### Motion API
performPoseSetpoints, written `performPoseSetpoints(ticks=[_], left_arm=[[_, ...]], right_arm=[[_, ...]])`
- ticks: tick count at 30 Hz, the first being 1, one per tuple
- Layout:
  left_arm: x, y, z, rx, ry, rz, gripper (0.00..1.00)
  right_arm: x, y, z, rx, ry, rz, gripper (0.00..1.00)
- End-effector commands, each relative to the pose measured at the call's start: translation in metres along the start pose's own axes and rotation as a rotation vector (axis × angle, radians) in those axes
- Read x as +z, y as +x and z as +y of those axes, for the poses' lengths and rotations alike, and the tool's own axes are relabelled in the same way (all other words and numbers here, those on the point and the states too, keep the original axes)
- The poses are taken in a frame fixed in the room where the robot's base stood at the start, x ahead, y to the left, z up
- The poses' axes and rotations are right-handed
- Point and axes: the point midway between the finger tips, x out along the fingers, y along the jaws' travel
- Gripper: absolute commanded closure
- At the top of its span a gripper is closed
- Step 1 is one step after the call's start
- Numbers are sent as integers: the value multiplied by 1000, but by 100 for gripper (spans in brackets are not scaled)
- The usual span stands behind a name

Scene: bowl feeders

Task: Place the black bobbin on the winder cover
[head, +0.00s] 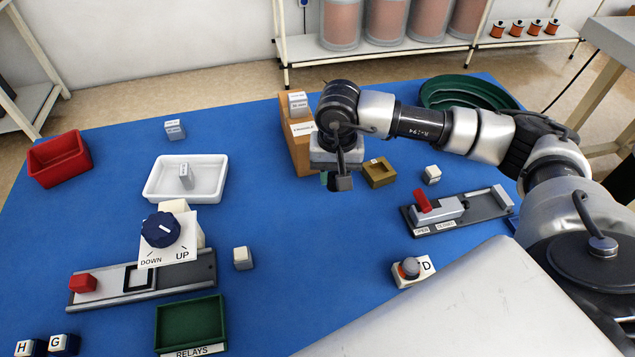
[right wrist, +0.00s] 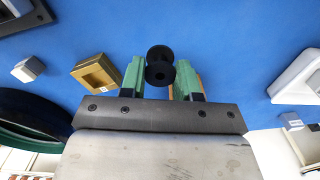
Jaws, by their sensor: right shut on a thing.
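The black bobbin (right wrist: 158,70) shows in the right wrist view, held between the green fingers of my right gripper (right wrist: 160,80). In the head view my right gripper (head: 337,178) hangs over the middle of the blue table, beside the wooden block. Nothing in view is clearly marked as the winder cover. A grey sliding piece with a red handle (head: 438,209) sits on a dark base labelled OPEN and CLOSED at the right. A grey plate with a square window and red knob (head: 140,281) lies at the left. My left gripper is not in view.
A wooden block (head: 298,152) with labelled boxes and a brass-coloured square tray (head: 380,172) stand close to my right gripper. A dial box (head: 168,236), white tray (head: 158,193), red bin (head: 60,159) and green relay tray (head: 191,325) are at the left. The central table is mostly clear.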

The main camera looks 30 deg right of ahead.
Motion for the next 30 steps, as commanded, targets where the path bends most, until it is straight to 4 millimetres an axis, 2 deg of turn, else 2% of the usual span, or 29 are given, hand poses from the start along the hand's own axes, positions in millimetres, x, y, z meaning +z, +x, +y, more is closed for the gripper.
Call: performPoseSetpoints(ticks=[3,7,11,19,30], left_arm=[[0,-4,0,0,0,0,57],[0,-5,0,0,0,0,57],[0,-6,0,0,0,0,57],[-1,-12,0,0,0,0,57],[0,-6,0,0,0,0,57]], right_arm=[[-9,12,-20,0,0,-2,94],[-15,20,-30,0,-1,0,94],[-16,26,-32,3,0,-1,94],[-16,61,-31,2,0,-1,94],[-16,66,-31,1,-1,1,94]])
